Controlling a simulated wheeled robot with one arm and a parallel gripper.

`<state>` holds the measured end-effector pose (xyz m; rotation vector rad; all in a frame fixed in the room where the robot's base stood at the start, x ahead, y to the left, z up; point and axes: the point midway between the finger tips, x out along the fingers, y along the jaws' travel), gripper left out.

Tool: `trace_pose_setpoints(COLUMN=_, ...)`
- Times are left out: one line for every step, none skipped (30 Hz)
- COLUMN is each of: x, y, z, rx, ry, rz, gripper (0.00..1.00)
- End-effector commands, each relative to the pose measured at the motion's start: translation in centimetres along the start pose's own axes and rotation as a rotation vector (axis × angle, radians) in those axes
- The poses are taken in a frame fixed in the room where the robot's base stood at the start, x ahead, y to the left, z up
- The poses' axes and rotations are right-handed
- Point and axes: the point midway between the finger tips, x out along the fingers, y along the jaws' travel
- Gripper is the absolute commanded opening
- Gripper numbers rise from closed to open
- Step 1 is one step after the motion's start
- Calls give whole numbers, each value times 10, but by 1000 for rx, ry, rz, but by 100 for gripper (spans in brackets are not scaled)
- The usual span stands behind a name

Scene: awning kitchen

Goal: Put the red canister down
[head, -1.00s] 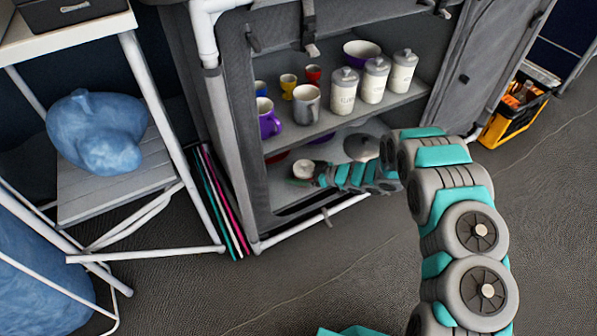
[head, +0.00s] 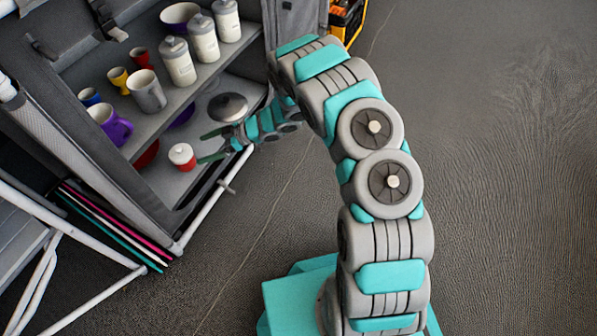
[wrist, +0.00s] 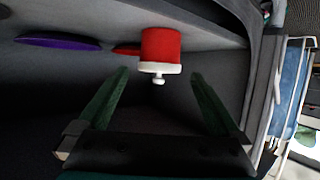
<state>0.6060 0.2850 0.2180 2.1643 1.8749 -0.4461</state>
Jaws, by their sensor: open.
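The red canister (head: 182,157) has a white lid with a small knob. It stands upright on the lower shelf (head: 168,187) of the grey cabinet, close to the front edge. In the wrist view the canister (wrist: 160,45) appears upside down, just beyond and between the fingertips. My gripper (head: 203,147) is open and empty, in front of the canister at the shelf opening. Its two green fingers also show in the wrist view (wrist: 158,75), with a gap between them and the canister.
A dark round lid (head: 228,107) lies on the lower shelf behind my gripper. A purple dish (head: 182,116) and a red dish (head: 148,154) are also there. The upper shelf holds white canisters (head: 178,62) and several cups. The floor (head: 480,160) at right is clear.

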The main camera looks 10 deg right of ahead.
Motion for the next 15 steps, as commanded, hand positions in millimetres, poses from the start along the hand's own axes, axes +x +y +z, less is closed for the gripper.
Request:
trace_pose_setpoints(x=0, y=0, z=0, rx=0, ry=-1, rz=1, gripper=100)
trace_pose_setpoints(x=-1, y=2, z=0, rx=-2, ry=-4, rz=5, gripper=100)
trace_pose_setpoints(x=-3, y=5, z=-1, rx=-4, ry=-11, rz=16, gripper=100)
trace_pose_setpoints(x=-5, y=9, z=-1, rx=-8, ry=-22, rz=29, gripper=100)
trace_pose_setpoints(x=-9, y=15, z=-2, rx=-13, ry=-37, rz=48, gripper=100)
trace_pose_setpoints(x=-16, y=26, z=-3, rx=-21, ry=-65, rz=84, gripper=100)
trace_pose_setpoints(x=-23, y=36, z=-5, rx=-29, ry=-88, rz=116, gripper=100)
trace_pose_setpoints(x=-31, y=47, z=-7, rx=-36, ry=-114, rz=153, gripper=100)
trace_pose_setpoints(x=-45, y=63, z=-8, rx=-43, ry=-157, rz=209, gripper=100)
trace_pose_setpoints(x=-57, y=76, z=-12, rx=-49, ry=-188, rz=256, gripper=100)
trace_pose_setpoints(x=-70, y=89, z=-15, rx=-53, ry=-224, rz=306, gripper=100)
trace_pose_setpoints(x=-89, y=104, z=-18, rx=-54, ry=-268, rz=369, gripper=100)
trace_pose_setpoints(x=-104, y=114, z=-22, rx=-53, ry=-303, rz=417, gripper=100)
trace_pose_setpoints(x=-120, y=122, z=-25, rx=-50, ry=-335, rz=463, gripper=100)
trace_pose_setpoints(x=-141, y=133, z=-28, rx=-41, ry=-378, rz=524, gripper=100)
